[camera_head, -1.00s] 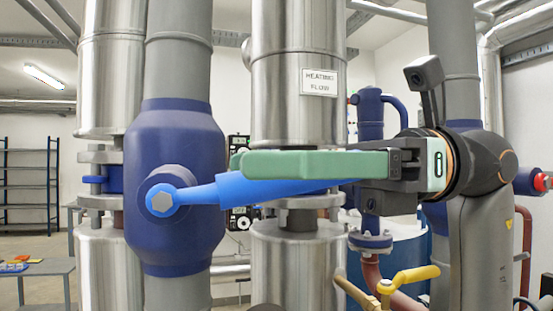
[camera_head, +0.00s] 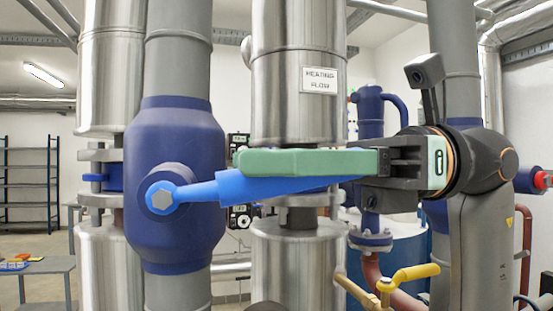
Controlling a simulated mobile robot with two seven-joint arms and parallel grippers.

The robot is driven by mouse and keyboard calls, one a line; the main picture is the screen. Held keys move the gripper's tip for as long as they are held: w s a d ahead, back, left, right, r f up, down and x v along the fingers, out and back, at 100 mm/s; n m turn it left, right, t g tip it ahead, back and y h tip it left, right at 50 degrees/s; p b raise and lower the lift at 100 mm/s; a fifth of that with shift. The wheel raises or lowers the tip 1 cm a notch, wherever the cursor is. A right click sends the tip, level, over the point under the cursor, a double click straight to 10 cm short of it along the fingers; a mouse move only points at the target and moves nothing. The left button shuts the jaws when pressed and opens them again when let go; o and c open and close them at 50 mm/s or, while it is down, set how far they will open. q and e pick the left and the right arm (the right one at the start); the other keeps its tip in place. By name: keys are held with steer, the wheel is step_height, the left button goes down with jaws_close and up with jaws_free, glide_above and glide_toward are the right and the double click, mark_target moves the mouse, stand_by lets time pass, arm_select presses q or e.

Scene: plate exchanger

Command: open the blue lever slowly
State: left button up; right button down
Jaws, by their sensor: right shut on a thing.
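The blue lever (camera_head: 225,189) runs from a hex bolt on the dark blue valve body (camera_head: 178,235) to the right, nearly level and tilted slightly up at its free end. My right gripper (camera_head: 250,161) comes in from the right, its long green fingers lying along the lever. The near green finger covers the lever's upper edge, and the gripper is shut on the lever. The lever's far end is partly hidden behind the fingers and gripper body. My left gripper is not in view.
A steel pipe (camera_head: 297,105) labelled "HEATING FLOW" stands close behind the lever. A yellow valve handle (camera_head: 415,272) sits below my right arm. Blue shelving (camera_head: 30,185) and a grey table (camera_head: 40,268) stand at the far left.

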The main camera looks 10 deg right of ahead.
stand_by(0.8)
steer(key=shift+r+h+p, duration=0.4)
steer(key=shift+r+p, duration=0.15)
steer(key=shift+p, duration=0.55)
steer(key=shift+a+r+p, duration=0.1)
steer(key=shift+r+p, duration=0.05)
steer(key=shift+p, duration=0.3)
steer(key=shift+h, duration=0.3)
steer(key=c, duration=0.8)
jaws_free()
steer(key=shift+a, duration=0.1)
steer(key=shift+f, duration=0.2)
steer(key=d, duration=0.5)
steer(key=d+r, duration=0.1)
steer(key=d, duration=0.1)
steer(key=shift+w+d, duration=0.1)
steer(key=shift+d, duration=0.15)
